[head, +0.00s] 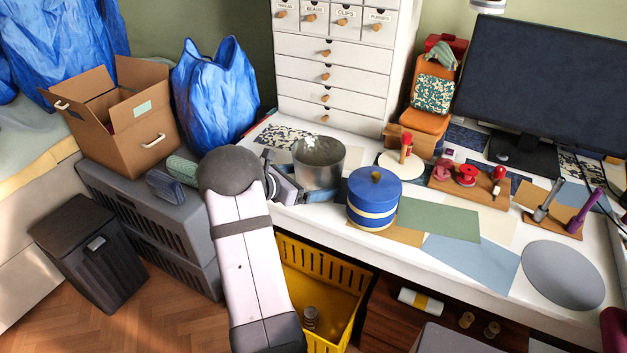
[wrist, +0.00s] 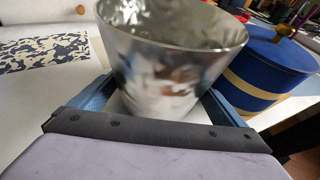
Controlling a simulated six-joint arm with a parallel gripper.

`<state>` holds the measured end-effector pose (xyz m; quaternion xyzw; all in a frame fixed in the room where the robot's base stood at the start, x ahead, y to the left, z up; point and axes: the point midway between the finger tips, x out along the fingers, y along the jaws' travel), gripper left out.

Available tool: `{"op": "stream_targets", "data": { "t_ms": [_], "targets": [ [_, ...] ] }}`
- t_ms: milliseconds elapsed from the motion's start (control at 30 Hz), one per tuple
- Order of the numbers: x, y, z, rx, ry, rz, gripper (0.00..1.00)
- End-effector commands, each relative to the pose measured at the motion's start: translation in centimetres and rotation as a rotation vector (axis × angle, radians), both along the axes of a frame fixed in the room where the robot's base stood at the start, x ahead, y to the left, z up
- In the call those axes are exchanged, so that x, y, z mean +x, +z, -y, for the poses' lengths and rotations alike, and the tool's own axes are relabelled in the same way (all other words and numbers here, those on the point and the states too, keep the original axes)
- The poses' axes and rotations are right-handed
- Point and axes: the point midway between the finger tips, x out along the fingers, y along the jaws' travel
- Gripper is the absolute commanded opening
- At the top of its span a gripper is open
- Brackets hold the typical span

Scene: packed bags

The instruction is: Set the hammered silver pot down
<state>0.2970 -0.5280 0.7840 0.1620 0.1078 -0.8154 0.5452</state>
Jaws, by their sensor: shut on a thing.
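The hammered silver pot (head: 319,162) is upright at the left end of the white desk, with its open rim up. It fills the middle of the wrist view (wrist: 168,72). My gripper (head: 312,189) is shut on the pot, with one blue-grey finger on each side of its lower body. The fingers also show in the wrist view (wrist: 160,98). The pot's base is mostly hidden by the gripper, so I cannot tell whether it touches the desk.
A blue canister (head: 374,200) with cream bands stands just right of the pot. A camouflage-patterned sheet (head: 283,136) lies behind left, below the white drawer cabinet (head: 335,85). A yellow crate (head: 319,275) stands below the desk edge. Flat sheets (head: 438,219) lie farther right.

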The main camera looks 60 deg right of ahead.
Motion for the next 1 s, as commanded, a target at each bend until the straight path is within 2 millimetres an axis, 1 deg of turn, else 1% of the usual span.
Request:
{"op": "stream_targets", "data": {
  "t_ms": [167, 200, 467, 600, 767, 1000],
  "targets": [
    [0.0, -0.3, 0.0, -0.002, 0.000, 0.000, 0.64],
    [0.0, -0.3, 0.0, 0.000, 0.000, 0.000, 1.00],
    [0.0, -0.2, 0.0, 0.000, 0.000, 0.000, 1.00],
    [0.1, 0.2, -0.2, 0.000, 0.001, 0.000, 1.00],
    [0.9, 0.9, -1.8, 0.000, 0.003, 0.001, 1.00],
    [2.4, 2.6, -5.6, 0.000, 0.004, 0.001, 1.00]
  ]
}}
